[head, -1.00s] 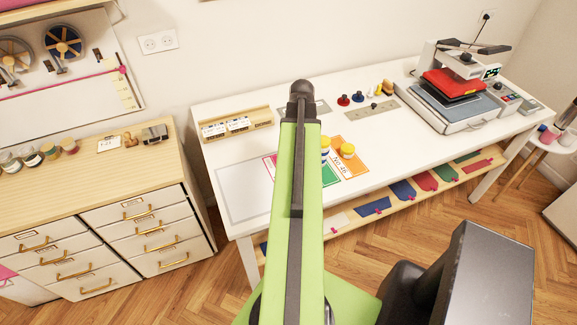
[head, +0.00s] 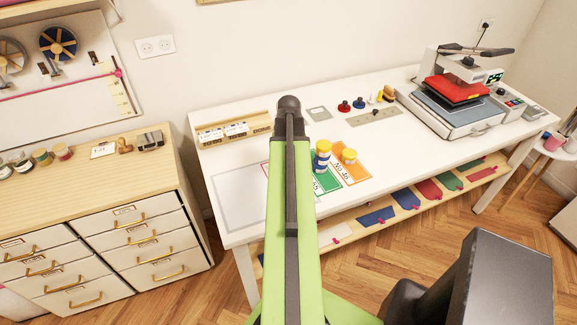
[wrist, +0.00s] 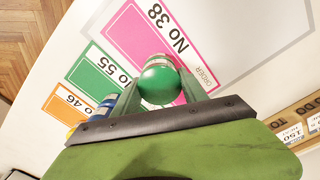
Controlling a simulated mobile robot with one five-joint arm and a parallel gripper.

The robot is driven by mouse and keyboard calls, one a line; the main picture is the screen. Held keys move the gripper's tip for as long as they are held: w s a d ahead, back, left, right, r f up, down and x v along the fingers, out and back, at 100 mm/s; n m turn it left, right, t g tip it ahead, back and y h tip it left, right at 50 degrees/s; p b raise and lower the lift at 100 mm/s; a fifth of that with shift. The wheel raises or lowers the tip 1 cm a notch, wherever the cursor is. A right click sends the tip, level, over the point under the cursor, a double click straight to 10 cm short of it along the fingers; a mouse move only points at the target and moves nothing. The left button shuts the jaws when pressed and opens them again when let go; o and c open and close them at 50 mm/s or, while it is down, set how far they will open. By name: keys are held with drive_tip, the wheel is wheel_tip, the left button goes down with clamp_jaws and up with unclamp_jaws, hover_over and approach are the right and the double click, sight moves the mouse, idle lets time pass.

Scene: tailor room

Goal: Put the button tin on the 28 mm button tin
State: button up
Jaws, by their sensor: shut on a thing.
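My gripper (wrist: 163,80) is shut on a tin with a round green lid (wrist: 160,84) in the wrist view. The held tin is over the pink No 38 card (wrist: 135,30). A pale, printed side shows just beyond the lid; I cannot tell whether that is the held tin or another under it. A yellow-lidded tin (head: 348,157) stands on the orange No 46 card (head: 356,173). No 28 mm marking is readable. My arm hides the gripper in the head view.
A wooden tray of labels (head: 230,131) lies at the table's back left. Stamps (head: 344,106) and a metal strip (head: 374,119) lie behind the cards. A heat press (head: 455,100) fills the right end. A pale outlined area (head: 238,197) at the left is clear.

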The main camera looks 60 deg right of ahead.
drive_tip(key=o, duration=1.4)
drive_tip(key=shift+f, duration=0.1)
drive_tip(key=shift+o, duration=0.2)
wheel_tip(320, 180, up, 12)
drive_tip(key=p, duration=1.2)
drive_tip(key=w+a+n, duration=0.6)
drive_tip(key=w+a, duration=1)
drive_tip(key=a, duration=0.4)
drive_tip(key=w+a+n, duration=0.2)
drive_tip(key=a+n, duration=0.1)
drive_tip(key=a, duration=1.2)
drive_tip(key=w+a+n, duration=0.3)
drive_tip(key=a, duration=1.2)
drive_tip(key=shift+w+a+n, duration=0.15)
drive_tip(key=shift+w+n, duration=0.15)
